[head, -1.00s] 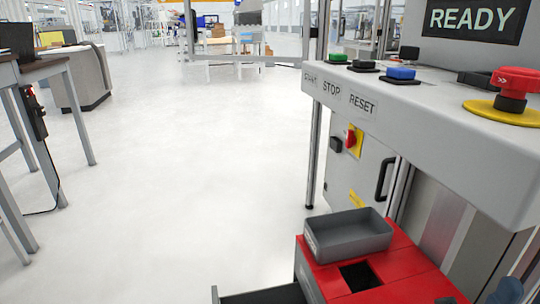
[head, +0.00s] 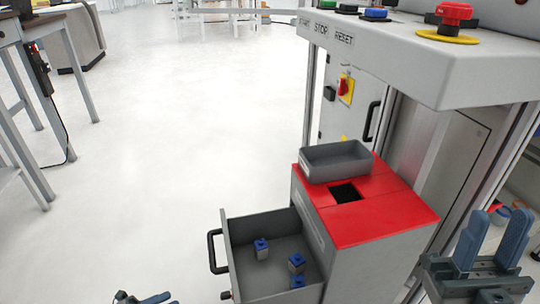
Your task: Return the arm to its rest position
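My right gripper (head: 498,226) is at the lower right of the head view, its two blue fingers pointing up. The fingers stand apart with nothing between them. It is to the right of the red-topped cabinet (head: 385,218) and below the control panel, apart from the cabinet in the picture. Only a small part of my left gripper (head: 150,298) shows at the bottom edge, left of the open drawer (head: 226,236). Its fingers are mostly cut off, so its opening cannot be told.
The drawer holds three small grey parts with blue tops (head: 262,250). A grey bin (head: 338,167) sits on the red top beside a dark square opening. The control panel (head: 400,62) overhangs at the right. Open floor lies left of the cabinet; table legs stand at far left.

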